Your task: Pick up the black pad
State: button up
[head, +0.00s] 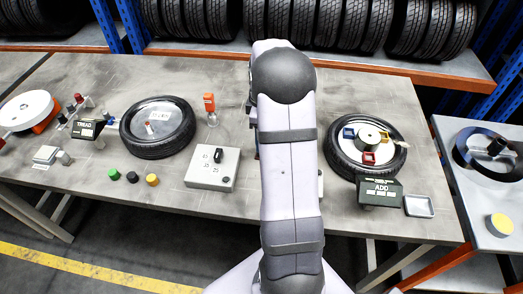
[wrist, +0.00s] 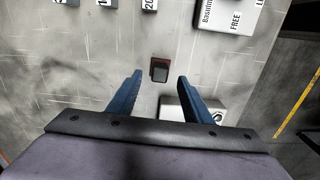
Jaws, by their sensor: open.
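In the wrist view a small black pad (wrist: 160,70) with a reddish-brown edge lies on the grey worktop. My gripper (wrist: 160,76) is open, with one blue finger to the left of the pad and one to the right in the picture. There is a gap on both sides, and neither finger appears to touch it. The fingers' height above the worktop is hard to tell. In the head view my arm covers the gripper, and I cannot make out the pad there.
In the wrist view several numbered blocks (wrist: 104,3) and a white lettered box (wrist: 228,14) lie beyond the pad. A pale box (wrist: 205,110) is partly behind the right finger. In the head view, tyres (head: 157,128) and a control box (head: 212,169) stand on the worktop.

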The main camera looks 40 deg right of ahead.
jog(key=shift+a+f+p, duration=0.1)
jog(key=shift+f+p, duration=1.2)
jog(key=shift+f, duration=1.3)
grip_shut()
